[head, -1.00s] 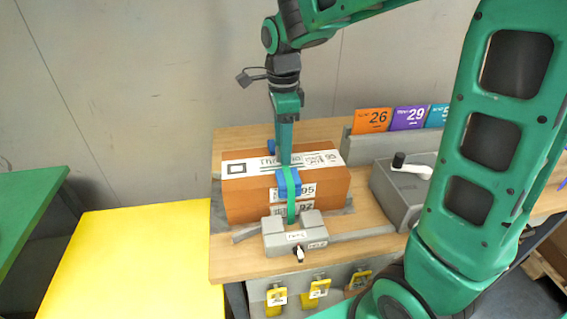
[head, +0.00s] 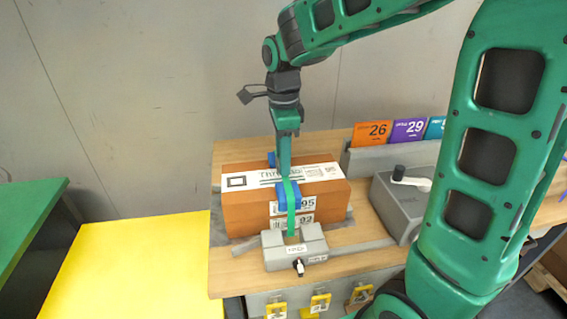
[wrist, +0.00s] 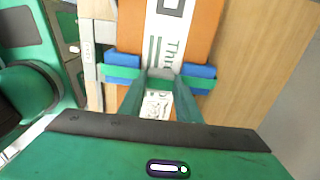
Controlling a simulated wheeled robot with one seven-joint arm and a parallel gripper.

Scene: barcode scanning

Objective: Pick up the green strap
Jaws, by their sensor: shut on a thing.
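The green strap (head: 291,222) runs over the top and down the front of a brown box (head: 248,212), with a blue corner piece (head: 287,196) under it at the front top edge. In the wrist view, green strap (wrist: 116,72) and blue corner pieces (wrist: 197,70) show on both sides of the box. My gripper (head: 286,176) points down from above and is shut on the strap at the box top. In the wrist view, my gripper (wrist: 160,78) has its fingers converging at the strap between the blue pieces. The fingers hide part of the strap.
The box sits on a wooden table (head: 345,277) behind a grey clamp block (head: 296,248). A grey device with a crank (head: 396,202) stands to the right, with numbered cards (head: 373,134) behind. A yellow surface (head: 140,270) lies clear to the left.

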